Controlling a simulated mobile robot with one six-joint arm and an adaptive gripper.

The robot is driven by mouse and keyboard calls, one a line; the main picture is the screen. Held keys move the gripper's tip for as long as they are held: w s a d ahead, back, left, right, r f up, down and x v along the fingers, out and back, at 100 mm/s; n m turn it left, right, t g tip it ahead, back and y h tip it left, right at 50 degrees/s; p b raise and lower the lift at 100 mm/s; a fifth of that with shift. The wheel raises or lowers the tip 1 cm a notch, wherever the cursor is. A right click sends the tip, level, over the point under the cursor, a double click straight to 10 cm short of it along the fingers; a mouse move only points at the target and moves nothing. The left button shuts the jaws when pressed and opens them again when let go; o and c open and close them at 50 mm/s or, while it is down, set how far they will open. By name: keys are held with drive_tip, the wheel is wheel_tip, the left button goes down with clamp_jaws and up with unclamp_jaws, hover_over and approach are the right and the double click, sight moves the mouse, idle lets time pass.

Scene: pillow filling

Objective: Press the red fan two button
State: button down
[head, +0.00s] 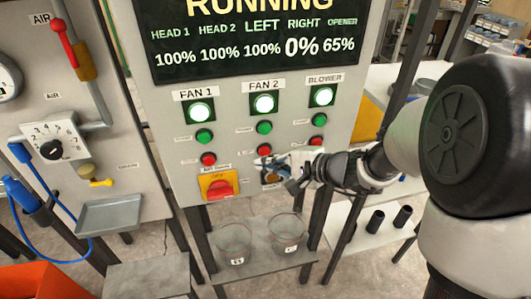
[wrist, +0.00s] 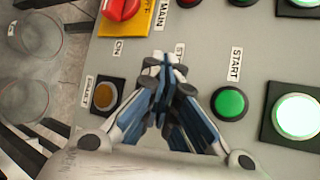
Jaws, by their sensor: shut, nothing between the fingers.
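The red fan two button (head: 264,150) is on the grey control panel (head: 235,115), in the FAN 2 column below a green button (head: 264,127) and a lit lamp (head: 264,103). My gripper (head: 259,162) is shut and empty, its fingertips just below the red button in the head view. I cannot tell whether it touches the panel. In the wrist view the shut fingers (wrist: 163,65) cover the red fan two button, while the green START button (wrist: 229,103) and lamp (wrist: 297,117) show to their right.
FAN 1 red (head: 208,159) and BLOWER red (head: 317,142) buttons flank it. Below are a red rotary switch (head: 219,187) on a yellow plate and an orange button (wrist: 103,95). Two clear beakers (head: 287,232) stand on a low shelf. A display (head: 260,40) reads RUNNING.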

drive_tip(key=shift+w, duration=0.1)
drive_tip(key=shift+w+a+b, duration=0.15)
drive_tip(key=shift+w+b, duration=0.2)
drive_tip(key=shift+w+a, duration=0.1)
drive_tip(key=shift+w, duration=0.35)
idle(0.8)
drive_tip(key=shift+s+b, duration=0.15)
drive_tip(key=shift+b, duration=0.15)
drive_tip(key=shift+s+d+b, duration=0.25)
drive_tip(key=shift+s+b, duration=0.15)
drive_tip(key=shift+s, duration=0.35)
drive_tip(key=s+b, duration=0.1)
drive_tip(key=s, duration=0.1)
drive_tip(key=s+d, duration=0.1)
drive_tip(key=s, duration=0.1)
drive_tip(key=shift+s+d+b, duration=0.15)
drive_tip(key=shift+s+b, duration=0.2)
drive_tip(key=shift+s, duration=0.05)
idle(0.4)
